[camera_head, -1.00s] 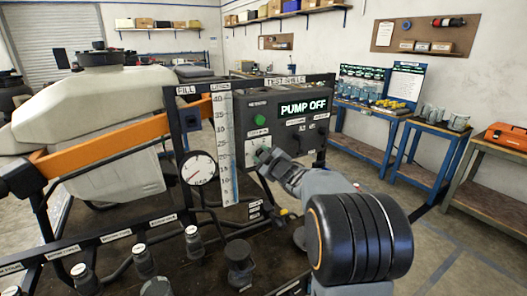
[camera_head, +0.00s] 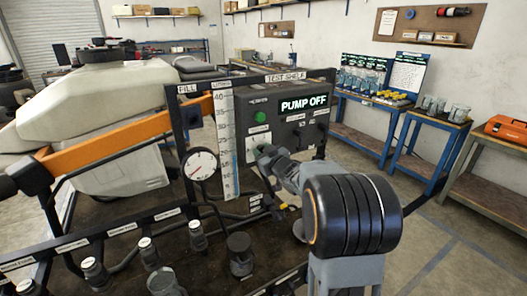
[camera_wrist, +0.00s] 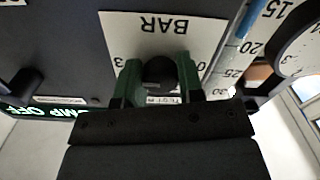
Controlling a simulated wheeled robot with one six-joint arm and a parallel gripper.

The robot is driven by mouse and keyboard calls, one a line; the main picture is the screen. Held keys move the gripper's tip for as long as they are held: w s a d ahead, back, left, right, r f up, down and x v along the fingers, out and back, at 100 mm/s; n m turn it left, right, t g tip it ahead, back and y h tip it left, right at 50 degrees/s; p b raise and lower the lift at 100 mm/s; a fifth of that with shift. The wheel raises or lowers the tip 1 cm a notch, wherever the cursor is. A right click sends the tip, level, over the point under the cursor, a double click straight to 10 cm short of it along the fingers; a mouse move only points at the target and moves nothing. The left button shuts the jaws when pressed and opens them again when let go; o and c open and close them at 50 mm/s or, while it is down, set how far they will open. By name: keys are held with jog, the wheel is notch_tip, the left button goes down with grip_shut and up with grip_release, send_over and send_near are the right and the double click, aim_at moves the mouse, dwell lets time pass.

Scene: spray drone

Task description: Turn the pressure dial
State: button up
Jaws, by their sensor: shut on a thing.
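The pressure dial (camera_wrist: 160,73) is a black round knob on a white scale plate marked BAR, which appears upside down in the wrist view. My gripper (camera_wrist: 158,65) has its green fingers on either side of the knob and is shut on it. In the head view my gripper (camera_head: 266,154) reaches the lower left of the grey control panel (camera_head: 258,103) and hides the knob there. The display (camera_head: 303,103) reads PUMP OFF. A green button (camera_head: 260,116) sits above the gripper. The knob's pointer cannot be made out.
A round gauge (camera_head: 201,164) and a tall level scale (camera_head: 226,150) stand left of the panel. Several labelled valves (camera_head: 197,236) line the bench front. A large white tank (camera_head: 90,110) with an orange bar is at left. Blue tables (camera_head: 430,150) stand at right.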

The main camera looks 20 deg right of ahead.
dwell(0.3)
jog(key=o, duration=0.9)
jog(key=s, duration=0.4)
jog(key=s+d+b, duration=0.1)
jog(key=s, duration=0.8)
jog(key=shift+s+d, duration=0.25)
jog(key=shift+s, duration=0.15)
jog(key=shift+d+f, duration=0.1)
